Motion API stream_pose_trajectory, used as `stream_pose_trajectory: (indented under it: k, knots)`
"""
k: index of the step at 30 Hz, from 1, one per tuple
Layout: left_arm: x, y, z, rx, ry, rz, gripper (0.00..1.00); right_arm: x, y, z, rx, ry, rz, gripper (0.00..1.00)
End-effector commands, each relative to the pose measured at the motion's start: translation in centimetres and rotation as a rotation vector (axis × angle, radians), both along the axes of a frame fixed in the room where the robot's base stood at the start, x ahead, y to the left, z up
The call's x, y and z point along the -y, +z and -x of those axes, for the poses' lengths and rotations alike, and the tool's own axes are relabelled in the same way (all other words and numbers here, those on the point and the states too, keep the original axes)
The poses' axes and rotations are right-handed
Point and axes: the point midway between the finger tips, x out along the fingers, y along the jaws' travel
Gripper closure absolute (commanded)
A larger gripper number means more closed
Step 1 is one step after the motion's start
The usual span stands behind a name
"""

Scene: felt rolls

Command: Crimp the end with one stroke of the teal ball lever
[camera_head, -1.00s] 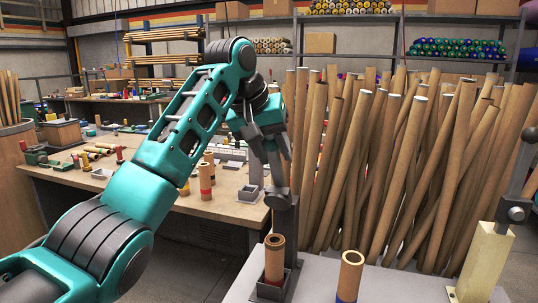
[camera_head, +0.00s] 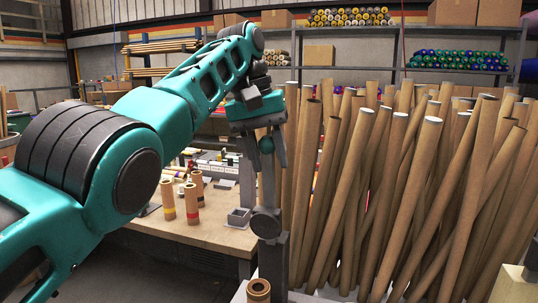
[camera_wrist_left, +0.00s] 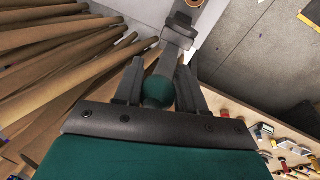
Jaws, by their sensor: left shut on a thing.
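The teal ball (camera_head: 266,145) sits at the top of a grey lever (camera_head: 268,185), which stands nearly upright above its round pivot. The pivot is on a grey crimping post (camera_head: 271,258) at the table's near side. My left gripper (camera_head: 267,150) points down with its fingers on either side of the ball, shut on it. The ball (camera_wrist_left: 159,91) also shows between the fingers in the left wrist view. A brown tube (camera_head: 258,289) stands upright at the post's foot, cut off by the frame's bottom edge. My right gripper is not in view.
Many tall brown tubes (camera_head: 400,180) lean close to the right of the post. A wooden workbench (camera_head: 205,228) with short banded tubes (camera_head: 192,203) stands behind left. A cream block (camera_head: 512,287) is at the lower right.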

Motion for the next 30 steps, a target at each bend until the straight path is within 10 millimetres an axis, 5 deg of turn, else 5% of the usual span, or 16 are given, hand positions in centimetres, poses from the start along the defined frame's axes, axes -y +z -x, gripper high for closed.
stream_pose_trajectory:
  k: [18,19,24,30]
  knots:
    - [0.45,-0.09,0.55,-0.023,-0.015,0.001,1.00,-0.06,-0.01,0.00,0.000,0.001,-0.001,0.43]
    - [0.45,-0.09,0.56,-0.023,-0.014,0.001,0.58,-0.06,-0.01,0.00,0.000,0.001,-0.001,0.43]
    - [0.35,-0.11,0.53,-0.023,-0.011,-0.003,0.42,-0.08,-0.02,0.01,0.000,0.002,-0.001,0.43]
    - [0.17,-0.06,0.47,-0.022,-0.009,-0.005,0.42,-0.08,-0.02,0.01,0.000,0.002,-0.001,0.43]
